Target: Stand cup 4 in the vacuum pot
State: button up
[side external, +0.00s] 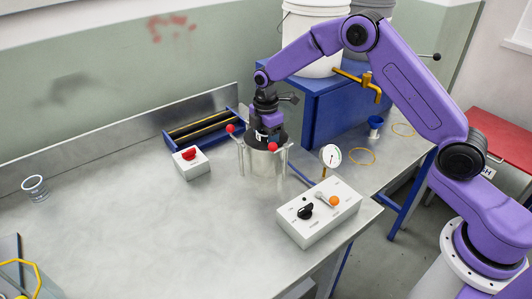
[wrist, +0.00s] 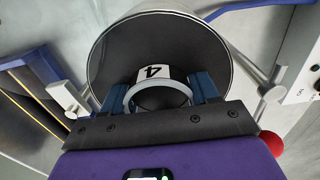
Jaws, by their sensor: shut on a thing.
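The vacuum pot (side external: 265,170) is a clear-grey metal cylinder standing on the bench, with red-knobbed clamps at its rim. Its dark inside wall also fills the upper wrist view (wrist: 160,38). My gripper (side external: 266,138) points down at the pot's mouth. In the wrist view my gripper (wrist: 157,90) is shut on cup 4 (wrist: 153,72), one blue finger on each side. The cup has a pale rim and a white label with a black 4. It appears within the pot's opening. Its base and any contact with the pot floor are hidden.
A white box with a red button (side external: 191,162) stands left of the pot. A control box (side external: 319,213) and a gauge (side external: 330,156) are to the right. A blue rack (side external: 205,132) lies behind. A clear cup (side external: 35,188) stands far left. The left bench is mostly clear.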

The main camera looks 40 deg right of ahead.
jog(key=shift+f, duration=2.2)
jog(key=o, duration=1.1)
jog(key=shift+f, duration=0.15)
notch_tip(320, 180, up, 12)
jog(key=shift+r, duration=0.2)
